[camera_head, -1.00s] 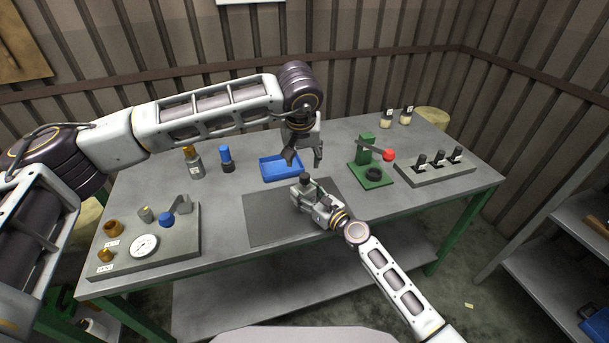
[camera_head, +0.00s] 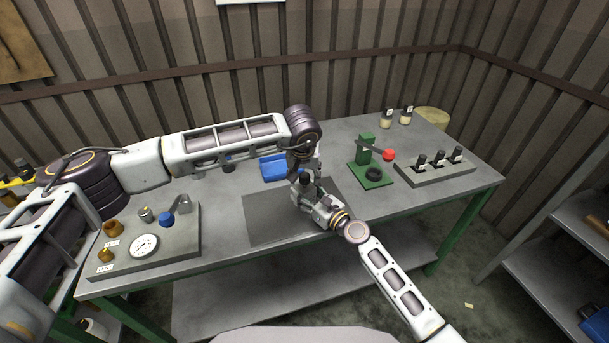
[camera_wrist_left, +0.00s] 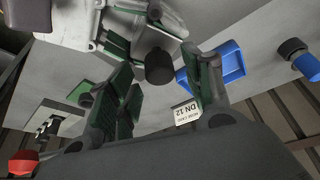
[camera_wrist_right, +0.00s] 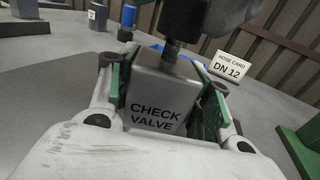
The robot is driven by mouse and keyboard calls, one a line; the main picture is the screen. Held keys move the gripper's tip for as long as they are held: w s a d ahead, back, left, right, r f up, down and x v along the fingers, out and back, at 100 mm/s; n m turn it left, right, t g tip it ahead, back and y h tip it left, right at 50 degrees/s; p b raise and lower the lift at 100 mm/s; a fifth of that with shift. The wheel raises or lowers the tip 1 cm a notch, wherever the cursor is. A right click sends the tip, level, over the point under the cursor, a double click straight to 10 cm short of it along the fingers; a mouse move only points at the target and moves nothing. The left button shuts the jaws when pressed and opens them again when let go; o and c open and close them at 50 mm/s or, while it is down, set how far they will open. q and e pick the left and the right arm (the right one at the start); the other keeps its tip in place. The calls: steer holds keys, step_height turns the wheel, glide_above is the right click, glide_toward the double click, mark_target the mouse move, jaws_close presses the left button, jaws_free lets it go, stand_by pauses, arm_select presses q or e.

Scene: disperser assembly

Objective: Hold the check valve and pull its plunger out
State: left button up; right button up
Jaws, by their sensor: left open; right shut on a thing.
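The grey check valve (camera_wrist_right: 158,95), lettered "CHECK VALVE", stands upright between the fingers of my right gripper (camera_wrist_right: 165,105), which is shut on it. In the head view my right gripper (camera_head: 308,197) holds it over the dark mat. The valve's black plunger knob (camera_wrist_left: 159,66) sticks out of its top. My left gripper (camera_wrist_left: 165,82) is open, with its two fingers on either side of the knob, apart from it as far as I can tell. In the head view my left gripper (camera_head: 306,172) is just above the valve, and its fingertips are partly hidden.
A blue tray (camera_head: 273,168) lies behind the mat (camera_head: 270,228). A green press (camera_head: 372,176) with a red-knobbed lever stands to the right, beside a grey rack (camera_head: 435,172). A gauge board (camera_head: 170,255) is at the left. A "DN 12" hose card (camera_wrist_right: 231,67) stands nearby.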

arm_select(q)
steer(key=shift+w+f, duration=0.25)
steer(key=shift+f, duration=0.25)
jaws_close()
